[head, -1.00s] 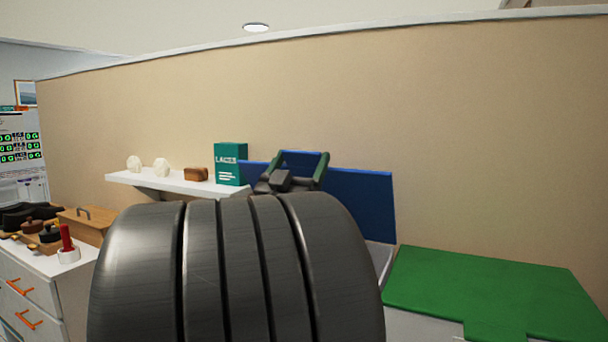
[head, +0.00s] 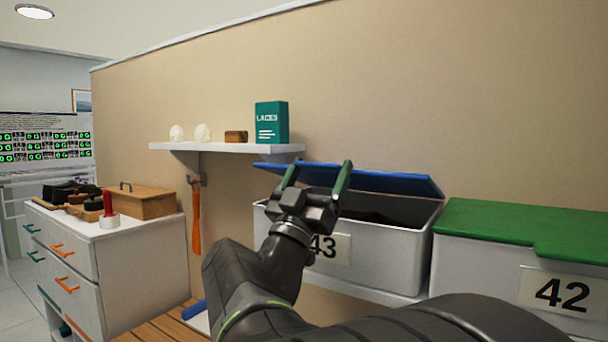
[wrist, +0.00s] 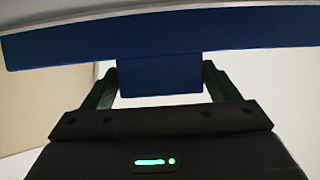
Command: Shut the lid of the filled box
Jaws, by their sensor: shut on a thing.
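A white box labelled 43 (head: 390,240) stands by the wall with a dark gap showing under its raised blue lid (head: 385,182). The lid is tilted, its front edge well above the rim. Something dark shows inside the box, too shadowed to make out. My gripper (head: 318,172) is at the lid's front edge, its two green fingers on either side. In the wrist view the lid's blue tab (wrist: 160,75) sits between the fingers of my gripper (wrist: 160,82), which is shut on it.
A white box labelled 42 (head: 480,265) with a green lid (head: 520,228) lying flat stands at right. A wall shelf (head: 220,149) holds a teal laces box (head: 271,122) and small items. A white drawer cabinet (head: 140,255) with a wooden box stands at left. An orange-handled tool hangs between.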

